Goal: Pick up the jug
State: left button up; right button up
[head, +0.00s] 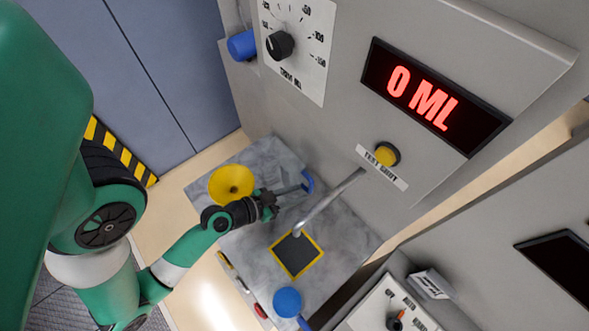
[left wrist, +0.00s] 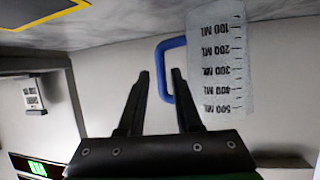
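The jug (left wrist: 217,62) is a clear measuring jug with black ML marks and a blue handle (left wrist: 165,72). In the left wrist view it appears upside down at the upper right, with its handle on its left side. My left gripper (left wrist: 161,73) is open, and the upright bar of the handle shows between its fingertips. I cannot tell if they touch. In the head view my left gripper (head: 273,203) is over the grey marbled worktop, with a blue curved part (head: 308,181) just beyond it. The jug's body is hard to make out there. My right gripper is not in view.
A yellow funnel (head: 231,184) stands close to my left gripper. A metal spout (head: 328,203) reaches over a yellow-edged dark square (head: 296,255). A blue round object (head: 287,301) is near the worktop's front edge. The grey machine with a 0 ML display (head: 436,97) rises behind.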

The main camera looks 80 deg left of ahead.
aim_at(309, 189)
pick_arm(q)
jog(key=shift+r+p+x, duration=0.15)
jog(key=shift+p+x, duration=0.1)
jog(key=shift+x, duration=1.15)
jog(key=shift+r+p+x, duration=0.1)
jog(key=shift+p+x, duration=0.15)
jog(key=shift+x, duration=1.15)
jog(key=shift+a, duration=0.1)
grip_shut()
